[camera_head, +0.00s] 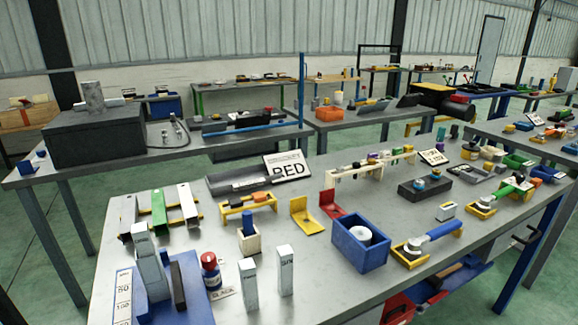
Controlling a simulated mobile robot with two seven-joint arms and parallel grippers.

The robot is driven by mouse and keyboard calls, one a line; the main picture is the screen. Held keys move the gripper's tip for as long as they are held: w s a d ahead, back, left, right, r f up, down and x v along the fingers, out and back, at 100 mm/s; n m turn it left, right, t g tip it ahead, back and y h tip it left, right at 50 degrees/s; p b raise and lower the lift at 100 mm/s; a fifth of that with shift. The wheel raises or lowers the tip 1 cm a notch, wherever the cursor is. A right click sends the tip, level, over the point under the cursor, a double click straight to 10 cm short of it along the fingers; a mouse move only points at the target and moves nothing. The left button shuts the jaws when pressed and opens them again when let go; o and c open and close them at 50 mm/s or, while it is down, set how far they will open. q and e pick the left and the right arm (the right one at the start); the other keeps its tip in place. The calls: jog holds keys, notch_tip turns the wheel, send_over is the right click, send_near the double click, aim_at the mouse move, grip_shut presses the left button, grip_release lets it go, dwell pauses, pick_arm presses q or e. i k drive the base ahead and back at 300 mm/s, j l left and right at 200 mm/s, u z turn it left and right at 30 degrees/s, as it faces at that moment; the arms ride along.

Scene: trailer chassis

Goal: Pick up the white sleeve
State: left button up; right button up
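I cannot tell for sure which thing is the white sleeve. A round white piece (361,233) lies inside the blue open bin (364,256) at the front middle of the near table. Another white round part (412,246) sits at the end of a blue cylinder (443,231) on a yellow cradle (411,262). Neither of my grippers shows in the head view.
The near grey table (330,290) is crowded. Upright pale blocks (249,283) and a red-capped bottle (211,272) stand at front left. A sign reading RED (288,166) stands at the back. More tables stand behind, with green floor between them.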

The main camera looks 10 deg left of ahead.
aim_at(151, 270)
jog(key=k+j+u, duration=0.1)
jog(key=u, duration=0.95)
jog(key=k+j, duration=0.05)
jog(key=k, duration=0.05)
